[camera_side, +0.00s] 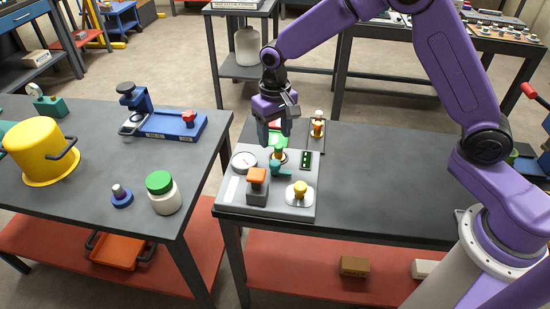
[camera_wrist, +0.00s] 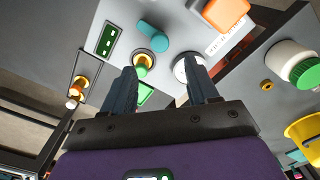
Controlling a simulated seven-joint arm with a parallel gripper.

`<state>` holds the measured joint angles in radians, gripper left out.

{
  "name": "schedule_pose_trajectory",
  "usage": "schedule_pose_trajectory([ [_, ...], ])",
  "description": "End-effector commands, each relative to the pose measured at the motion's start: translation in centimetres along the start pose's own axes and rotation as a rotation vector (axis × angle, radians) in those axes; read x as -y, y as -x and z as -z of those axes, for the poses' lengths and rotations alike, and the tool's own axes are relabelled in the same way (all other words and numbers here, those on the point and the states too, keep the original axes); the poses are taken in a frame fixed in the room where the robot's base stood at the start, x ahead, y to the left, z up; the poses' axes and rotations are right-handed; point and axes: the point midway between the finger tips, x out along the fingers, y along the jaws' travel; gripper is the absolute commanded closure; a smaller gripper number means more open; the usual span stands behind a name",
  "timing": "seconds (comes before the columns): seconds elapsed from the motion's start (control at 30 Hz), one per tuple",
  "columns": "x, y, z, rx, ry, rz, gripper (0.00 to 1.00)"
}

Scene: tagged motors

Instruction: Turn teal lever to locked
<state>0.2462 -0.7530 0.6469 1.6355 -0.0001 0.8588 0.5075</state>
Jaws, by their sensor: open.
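The teal lever (camera_side: 280,168) sits on the grey control panel (camera_side: 232,208), near its middle; it also shows in the wrist view (camera_wrist: 153,36), close to a green knob on a yellow base (camera_wrist: 142,66). My gripper (camera_side: 275,138) hangs above the back of the panel, behind the teal lever in the side view. Its two dark fingers are apart with nothing between them (camera_wrist: 160,70). In the wrist view the lever lies beyond the fingertips, a little left of centre. I cannot read any lock markings by the lever.
The panel also carries an orange-topped lever (camera_side: 257,175), a yellow knob (camera_side: 300,189), a round gauge (camera_side: 243,161) and a dark green display (camera_side: 306,159). An orange part (camera_side: 317,128) stands behind the panel. The table (camera_side: 385,180) is clear to the right.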

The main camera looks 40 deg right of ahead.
Motion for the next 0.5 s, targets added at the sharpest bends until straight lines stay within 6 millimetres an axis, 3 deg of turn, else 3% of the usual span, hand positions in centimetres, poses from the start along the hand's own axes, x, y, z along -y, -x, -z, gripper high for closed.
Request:
schedule_pose_trajectory([
  [0.3, -0.1, -6.0, -0.1, 0.004, 0.0, -0.002, 0.41],
  [0.5, -0.1, -8.3, -0.1, 0.002, 0.001, -0.001, 0.41],
])
